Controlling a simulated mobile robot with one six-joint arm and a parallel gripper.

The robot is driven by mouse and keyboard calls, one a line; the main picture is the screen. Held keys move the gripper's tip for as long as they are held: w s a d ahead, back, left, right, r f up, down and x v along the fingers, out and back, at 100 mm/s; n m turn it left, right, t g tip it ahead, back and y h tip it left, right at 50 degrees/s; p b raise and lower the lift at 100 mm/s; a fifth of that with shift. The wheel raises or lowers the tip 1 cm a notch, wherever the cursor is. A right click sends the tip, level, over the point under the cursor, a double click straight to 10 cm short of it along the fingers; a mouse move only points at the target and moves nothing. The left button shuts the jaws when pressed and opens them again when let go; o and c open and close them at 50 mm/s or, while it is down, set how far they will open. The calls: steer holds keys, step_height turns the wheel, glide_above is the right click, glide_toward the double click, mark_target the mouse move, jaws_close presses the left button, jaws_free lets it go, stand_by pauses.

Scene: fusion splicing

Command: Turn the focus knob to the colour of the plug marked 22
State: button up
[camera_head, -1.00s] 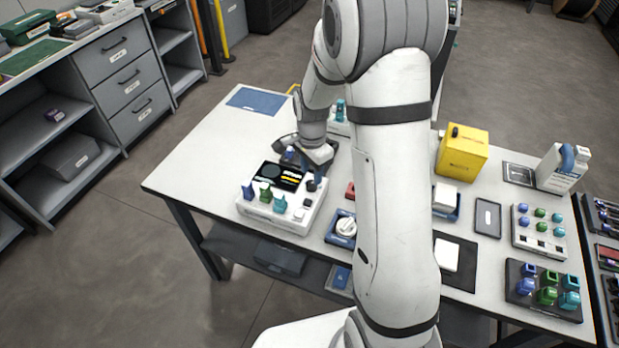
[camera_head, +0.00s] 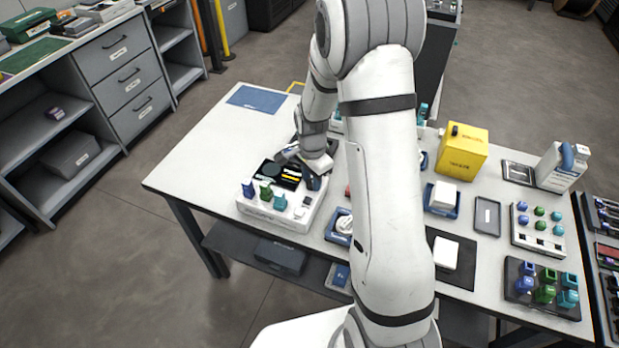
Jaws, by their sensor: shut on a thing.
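The white splicing device (camera_head: 289,222) sits on the table, with a dark screen panel on top. Blue (camera_head: 249,189), green (camera_head: 265,192) and teal (camera_head: 280,201) plugs stand in a row along its front left; markings on them are too small to read. My gripper (camera_head: 313,177) points down over the device's right side and is shut on a small dark piece there, which looks like the focus knob (camera_head: 313,184). The fingers and wrist hide most of it, so its pointer and colour marks cannot be read.
A white rack (camera_head: 515,238) and a dark tray (camera_head: 517,299) hold more coloured plugs at right. My arm hides part of the middle.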

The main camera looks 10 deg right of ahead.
steer(key=shift+w+a, duration=0.1)
steer(key=shift+a, duration=0.1)
steer(key=shift+d, duration=0.2)
stand_by(1.0)
steer(key=o, duration=0.7)
steer(key=shift+r+b, duration=0.3)
steer(key=shift+r, duration=3.6)
steer(key=shift+r, duration=0.1)
